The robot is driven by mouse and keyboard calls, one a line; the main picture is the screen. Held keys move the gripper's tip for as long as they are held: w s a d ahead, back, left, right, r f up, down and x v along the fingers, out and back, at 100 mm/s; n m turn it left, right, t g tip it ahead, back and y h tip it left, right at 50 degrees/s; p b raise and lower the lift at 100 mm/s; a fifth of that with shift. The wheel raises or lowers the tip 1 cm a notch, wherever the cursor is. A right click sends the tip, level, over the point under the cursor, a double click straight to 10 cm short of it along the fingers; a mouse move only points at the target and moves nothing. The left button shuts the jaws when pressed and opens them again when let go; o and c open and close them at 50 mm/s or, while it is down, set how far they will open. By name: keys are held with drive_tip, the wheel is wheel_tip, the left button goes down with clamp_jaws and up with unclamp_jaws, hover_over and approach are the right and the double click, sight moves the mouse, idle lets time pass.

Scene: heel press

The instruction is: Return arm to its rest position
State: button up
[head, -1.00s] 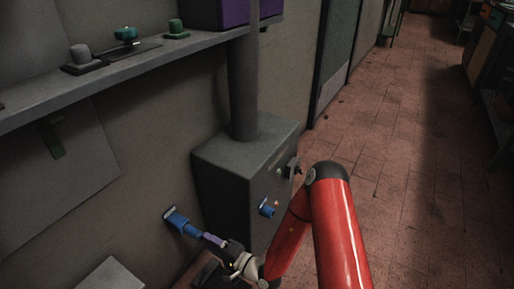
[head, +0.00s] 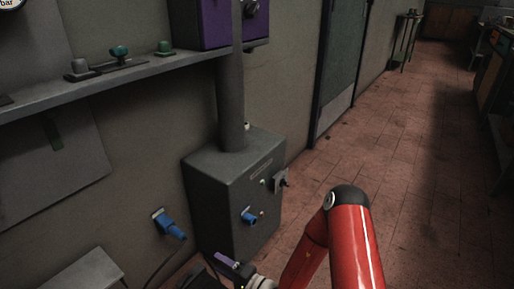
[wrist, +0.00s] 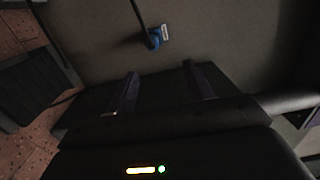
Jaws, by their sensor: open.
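My red arm (head: 352,240) reaches in from the bottom of the head view, bent at the elbow. My gripper (head: 222,258) is low in the head view, with a purple finger showing and the rest partly cut off by the lower edge. In the wrist view my gripper (wrist: 160,72) has two dark fingers spread apart with nothing between them. A blue plug-like fitting (head: 170,226) sits on a pale plate on the wall, up and left of my gripper and apart from it. It also shows beyond the fingers in the wrist view (wrist: 154,38), with a dark cable.
A grey metal cabinet (head: 215,195) with a blue knob (head: 249,218) and a pipe on top stands close to my arm. A shelf (head: 120,80) runs along the wall above, holding small controls and a purple box (head: 215,22). Open tiled floor (head: 385,150) lies to the right.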

drive_tip(key=s+d+r+n+g+h, duration=0.1)
drive_tip(key=s+d+r+n+g, duration=0.1)
drive_tip(key=s+r+n+g, duration=0.55)
drive_tip(key=s+d+r+n+g+h, duration=0.15)
drive_tip(key=s+r+g, duration=0.35)
drive_tip(key=r, duration=0.6)
drive_tip(key=s+d+r+m+t+h, duration=0.1)
drive_tip(key=s+d+r+t+h, duration=0.1)
drive_tip(key=d+r+h, duration=0.2)
drive_tip(key=s+d+r+t+h, duration=0.3)
drive_tip(key=d+r+h, duration=0.1)
drive_tip(key=d, duration=0.7)
drive_tip(key=s+d+r+m+t+h, duration=0.1)
drive_tip(key=s+d+r+t+h, duration=0.1)
drive_tip(key=d, duration=0.5)
wheel_tip(320, 180, up, 3)
drive_tip(key=t+h, duration=0.1)
drive_tip(key=h, duration=0.1)
drive_tip(key=shift+s+d+r+m+h, duration=0.15)
drive_tip(key=shift+s+r+m+h, duration=0.1)
drive_tip(key=shift+m+h, duration=0.1)
